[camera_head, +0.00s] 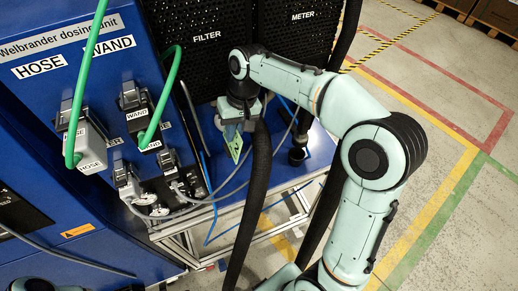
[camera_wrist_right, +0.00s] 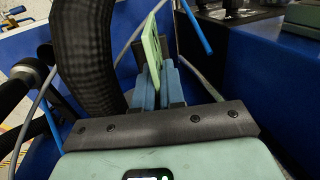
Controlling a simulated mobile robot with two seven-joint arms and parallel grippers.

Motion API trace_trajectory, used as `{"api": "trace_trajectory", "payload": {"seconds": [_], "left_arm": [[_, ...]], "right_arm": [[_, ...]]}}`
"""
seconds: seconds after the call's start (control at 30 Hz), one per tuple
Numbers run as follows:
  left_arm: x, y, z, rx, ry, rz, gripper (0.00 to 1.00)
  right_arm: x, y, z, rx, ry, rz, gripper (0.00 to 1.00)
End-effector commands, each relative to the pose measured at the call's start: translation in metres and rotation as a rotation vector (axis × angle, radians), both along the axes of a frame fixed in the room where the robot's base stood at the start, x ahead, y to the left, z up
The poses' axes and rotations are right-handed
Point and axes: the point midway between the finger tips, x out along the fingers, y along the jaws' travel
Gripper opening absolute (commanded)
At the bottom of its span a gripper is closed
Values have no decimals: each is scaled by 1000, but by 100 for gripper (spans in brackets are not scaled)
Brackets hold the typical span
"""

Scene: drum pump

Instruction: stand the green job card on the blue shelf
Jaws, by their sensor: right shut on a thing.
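The green job card (camera_head: 234,143) is held below my right gripper (camera_head: 240,122), over the blue shelf (camera_head: 318,150) beneath the black cabinets. In the right wrist view, the thin pale green card (camera_wrist_right: 152,42) stands nearly edge-on and slightly tilted between the blue fingers of my right gripper (camera_wrist_right: 158,85), which are shut on it. Whether the card's lower edge touches the shelf cannot be told. My left gripper is out of view.
A thick black hose (camera_head: 258,170) hangs right beside the card and gripper; it is close on the left in the wrist view (camera_wrist_right: 85,50). Thin grey and blue cables cross the shelf. The blue dosing unit (camera_head: 110,70), with plugs labelled HOSE and WAND, stands left. Open floor lies right.

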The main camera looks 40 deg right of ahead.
Motion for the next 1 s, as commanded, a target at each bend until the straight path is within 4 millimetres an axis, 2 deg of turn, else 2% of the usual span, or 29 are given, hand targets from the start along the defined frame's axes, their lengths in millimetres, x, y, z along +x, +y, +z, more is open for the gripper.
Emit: {"api": "trace_trajectory", "payload": {"seconds": [0.17, 0.5, 0.6, 0.83, 1.0], "left_arm": [[-8, 0, -9, 0, 10, 0, 43], [-18, 0, -22, 0, 21, 0, 43], [-19, 0, -24, 0, 22, 0, 43], [-20, 0, -25, 0, 24, 1, 43], [-22, 0, -28, 0, 25, 0, 43]], "right_arm": [[-3, 0, -34, 2, 8, -1, 0], [-3, 0, -124, 2, 8, -1, 0], [-2, 0, -142, 1, 5, -2, 0], [-1, 0, -163, 2, 2, -1, 0], [-2, 0, -189, 1, 5, -1, 0]]}}
